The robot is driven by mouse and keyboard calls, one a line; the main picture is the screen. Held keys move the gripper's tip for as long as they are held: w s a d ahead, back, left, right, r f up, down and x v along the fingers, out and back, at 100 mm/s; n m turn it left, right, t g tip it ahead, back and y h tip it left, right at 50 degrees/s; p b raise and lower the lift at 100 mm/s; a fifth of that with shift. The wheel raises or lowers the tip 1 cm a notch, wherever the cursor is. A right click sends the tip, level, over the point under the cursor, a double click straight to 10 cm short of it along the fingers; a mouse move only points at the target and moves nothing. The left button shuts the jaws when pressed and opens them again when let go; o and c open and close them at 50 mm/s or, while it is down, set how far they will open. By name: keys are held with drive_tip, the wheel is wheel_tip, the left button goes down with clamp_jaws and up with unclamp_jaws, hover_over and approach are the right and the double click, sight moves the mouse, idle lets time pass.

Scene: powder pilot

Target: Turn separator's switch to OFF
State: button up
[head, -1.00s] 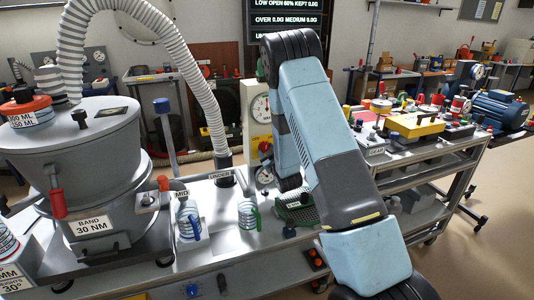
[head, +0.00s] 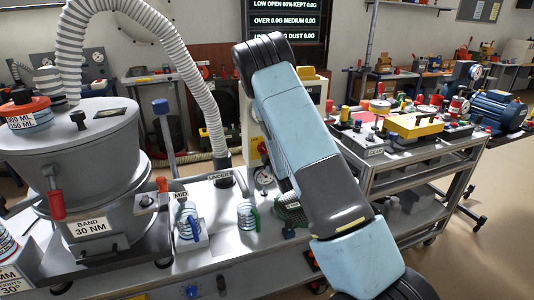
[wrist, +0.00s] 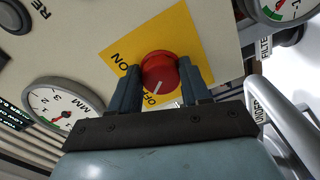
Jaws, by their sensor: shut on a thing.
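The switch is a round red knob (wrist: 160,72) on a yellow plate (wrist: 122,50) marked ON at the upper left and OFF below. The knob's white pointer line points down toward the OFF lettering, which my gripper partly hides. My gripper (wrist: 160,78) is shut on the knob, with one finger on each side of it. In the head view my arm hides the gripper and the knob. The cream panel (head: 252,120) shows partly behind my arm. The grey separator drum (head: 88,150) stands at the left.
In the wrist view, a dial gauge (wrist: 62,108) is at the left and another gauge (wrist: 280,8) at the upper right. A cart (head: 425,160) with parts stands at the right.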

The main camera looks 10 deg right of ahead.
drive_tip(key=shift+s+a+f+n, duration=0.1)
drive_tip(key=shift+a+f+n, duration=0.1)
drive_tip(key=shift+n, duration=0.1)
idle(0.4)
drive_tip(key=o, duration=1)
drive_tip(key=shift+d+r, duration=0.1)
drive_tip(key=shift+o, duration=0.2)
drive_tip(key=s+d, duration=0.1)
drive_tip(key=s, duration=1.2)
drive_tip(key=shift+s+d, duration=0.25)
drive_tip(key=shift+d, duration=0.15)
